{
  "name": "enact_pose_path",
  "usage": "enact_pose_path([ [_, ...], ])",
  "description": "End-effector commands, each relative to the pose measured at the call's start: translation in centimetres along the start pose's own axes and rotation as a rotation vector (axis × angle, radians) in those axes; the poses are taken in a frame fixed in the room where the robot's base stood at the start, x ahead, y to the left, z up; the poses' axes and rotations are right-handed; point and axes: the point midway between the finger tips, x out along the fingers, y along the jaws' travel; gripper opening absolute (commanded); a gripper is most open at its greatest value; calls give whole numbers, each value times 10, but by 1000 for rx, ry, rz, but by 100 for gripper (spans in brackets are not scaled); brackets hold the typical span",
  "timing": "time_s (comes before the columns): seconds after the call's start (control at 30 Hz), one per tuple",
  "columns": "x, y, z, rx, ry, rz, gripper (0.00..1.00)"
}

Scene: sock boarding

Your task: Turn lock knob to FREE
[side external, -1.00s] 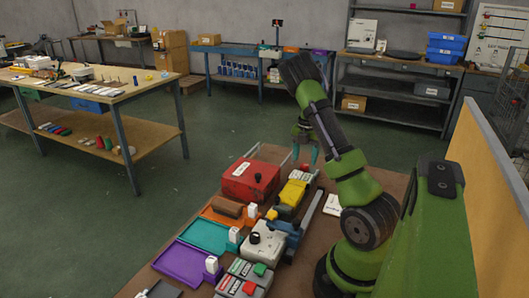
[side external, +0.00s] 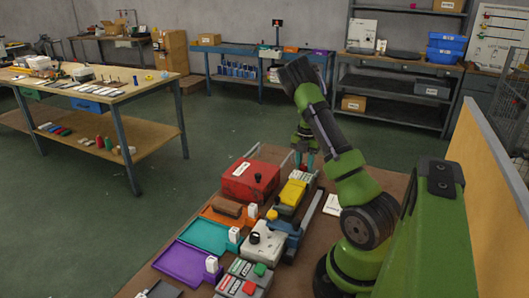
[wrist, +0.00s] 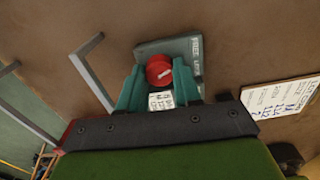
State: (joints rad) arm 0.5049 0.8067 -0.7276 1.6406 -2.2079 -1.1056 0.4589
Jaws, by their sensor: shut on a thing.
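In the wrist view the lock knob (wrist: 159,70) is a round red knob with a pale pointer mark. It sits on a grey box (wrist: 192,47) with white lettering along one edge, too small to read surely. My gripper (wrist: 158,78) is shut on the knob, with one green finger on each side of it. A white label (wrist: 160,101) shows between the fingers. In the side view my gripper (side external: 304,160) is at the far end of the row of fixtures, and the knob is largely hidden there.
A red box (side external: 250,181) and a yellow block (side external: 292,193) stand close to my gripper. Purple (side external: 183,264), teal and orange trays lie nearer the camera. A grey metal bracket (wrist: 92,72) rises beside the grey box.

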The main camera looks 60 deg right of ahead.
Motion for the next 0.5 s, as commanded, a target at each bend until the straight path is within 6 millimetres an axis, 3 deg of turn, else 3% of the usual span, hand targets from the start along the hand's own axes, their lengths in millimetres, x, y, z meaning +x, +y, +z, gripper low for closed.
enact_pose_path([
  [0.5,0,0,0,-393,0,0,3],
])
